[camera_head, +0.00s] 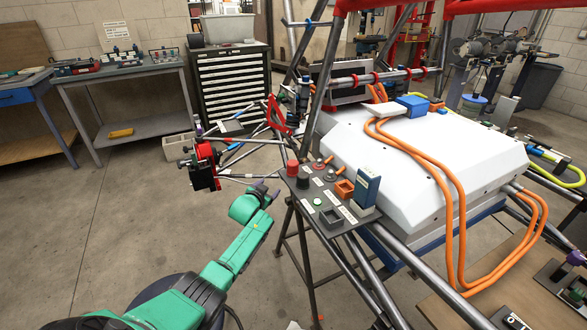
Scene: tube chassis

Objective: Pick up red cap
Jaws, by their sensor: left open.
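A small grey panel (322,222) on a stand holds several small parts. A small red cap (292,168) sits at its far left corner, next to a black and red round part (303,180). My left arm is green and comes in from the bottom. Its gripper (274,192) is open and empty just left of the panel, a little below and left of the red cap and apart from it. The fingers are small and dark in this view. My right gripper does not show.
The panel also carries a square orange-red holder (345,189), a dark square holder (331,217) and a blue block (366,188). A tube chassis with a white battery box (440,150) and orange cables lies to the right. The floor (120,210) at left is clear.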

